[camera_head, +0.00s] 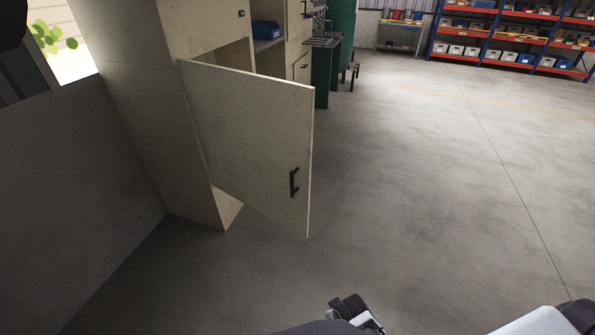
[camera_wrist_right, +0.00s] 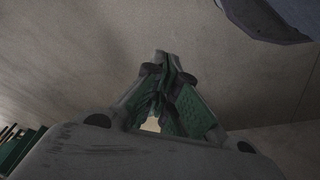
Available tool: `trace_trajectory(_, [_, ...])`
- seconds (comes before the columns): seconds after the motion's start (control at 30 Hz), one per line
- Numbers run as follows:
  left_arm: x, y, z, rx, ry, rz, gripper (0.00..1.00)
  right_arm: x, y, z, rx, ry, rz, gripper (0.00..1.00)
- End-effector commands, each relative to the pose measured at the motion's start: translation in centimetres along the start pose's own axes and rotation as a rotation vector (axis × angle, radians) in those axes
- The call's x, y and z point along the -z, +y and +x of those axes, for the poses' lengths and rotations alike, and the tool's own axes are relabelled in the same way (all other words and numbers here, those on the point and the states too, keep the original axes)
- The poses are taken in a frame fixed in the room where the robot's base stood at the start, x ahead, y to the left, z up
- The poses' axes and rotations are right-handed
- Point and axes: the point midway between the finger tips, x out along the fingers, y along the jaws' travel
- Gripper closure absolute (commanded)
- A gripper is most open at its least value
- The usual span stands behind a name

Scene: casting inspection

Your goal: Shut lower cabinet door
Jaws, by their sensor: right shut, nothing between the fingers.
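The lower cabinet door (camera_head: 245,140) is a pale panel swung wide open from the beige cabinet (camera_head: 135,90), hinged on its left side. A black bar handle (camera_head: 294,183) sits near its free edge. My right gripper (camera_wrist_right: 168,62) is shut and empty in the right wrist view, over a plain grey-brown surface. In the head view, part of my right arm shows at the bottom edge, apart from the door and in front of it. My left gripper is not in view.
A blue bin (camera_head: 267,30) sits on a shelf above the door. Green workshop furniture (camera_head: 322,75) stands beyond the cabinet. A grey wall (camera_head: 75,190) is at the left. Open concrete floor (camera_head: 420,170) lies to the right, with orange racks (camera_head: 510,40) far back.

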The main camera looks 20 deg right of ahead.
Motion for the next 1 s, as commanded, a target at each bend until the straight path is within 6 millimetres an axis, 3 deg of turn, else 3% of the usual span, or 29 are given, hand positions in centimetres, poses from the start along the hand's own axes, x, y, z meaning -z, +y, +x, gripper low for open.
trace_trajectory(0.37, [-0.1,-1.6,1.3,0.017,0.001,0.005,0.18,7.3,1.9,-7.9,-0.086,0.147,-0.084,1.0])
trace_trajectory(0.5, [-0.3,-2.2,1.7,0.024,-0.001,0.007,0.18,11.0,3.2,-11.0,-0.166,0.244,-0.155,1.0])
trace_trajectory(1.0, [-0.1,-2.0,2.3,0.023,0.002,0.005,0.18,24.2,6.5,-18.8,-0.586,0.575,-0.538,1.0])
